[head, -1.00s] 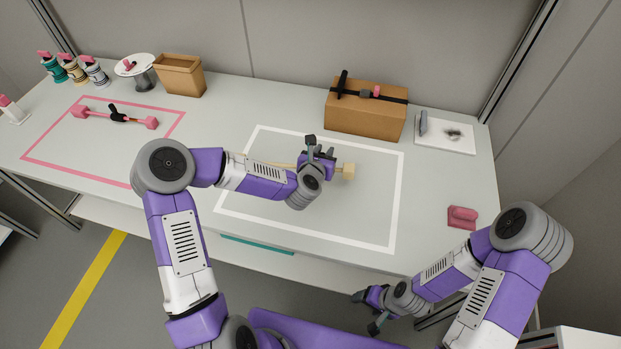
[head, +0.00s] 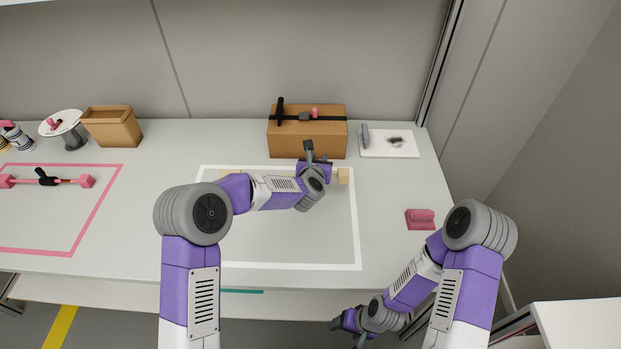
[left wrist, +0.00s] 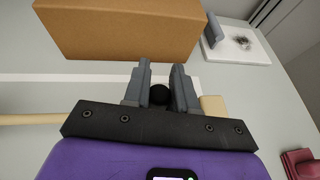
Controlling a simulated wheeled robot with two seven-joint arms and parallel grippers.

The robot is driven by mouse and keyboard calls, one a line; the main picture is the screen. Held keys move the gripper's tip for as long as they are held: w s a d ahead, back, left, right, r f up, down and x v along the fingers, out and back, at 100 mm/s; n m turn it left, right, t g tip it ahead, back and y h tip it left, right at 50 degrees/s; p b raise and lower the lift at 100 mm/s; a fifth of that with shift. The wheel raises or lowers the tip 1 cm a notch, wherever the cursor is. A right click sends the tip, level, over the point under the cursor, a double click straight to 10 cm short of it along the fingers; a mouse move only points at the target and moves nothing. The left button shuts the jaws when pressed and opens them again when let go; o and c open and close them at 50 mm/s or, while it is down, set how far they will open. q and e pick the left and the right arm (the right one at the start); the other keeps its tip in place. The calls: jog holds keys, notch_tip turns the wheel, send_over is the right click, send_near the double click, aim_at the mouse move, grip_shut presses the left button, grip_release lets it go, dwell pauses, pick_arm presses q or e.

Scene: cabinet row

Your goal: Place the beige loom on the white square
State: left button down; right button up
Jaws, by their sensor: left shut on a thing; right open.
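The beige loom is a thin beige bar with block ends. Its right block (head: 343,175) and part of its left end (head: 231,173) show in the head view; my left arm hides much of the middle. My left gripper (head: 316,160) is shut on its dark middle part. In the left wrist view the bar (left wrist: 32,119) runs left of the fingers, and a beige block (left wrist: 213,105) is at right. The white square (head: 357,225) is a taped outline; the loom is over its far side. I cannot tell whether it touches the table. My right gripper (head: 347,328) is open and low, off the table's front edge.
A brown carton (head: 308,138) with a black strap stands just beyond the square. A white board (head: 389,145) lies right of it, and a pink block (head: 420,219) is at the right. A pink outline (head: 95,210) holds a pink loom (head: 86,181). The square's near part is clear.

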pick_arm(q)
notch_tip(320, 180, down, 5)
jog(key=shift+b, duration=0.7)
jog(key=shift+r, duration=0.1)
jog(key=c, duration=0.9)
grip_release()
jog(key=p+v, duration=0.1)
jog(key=v, duration=1.1)
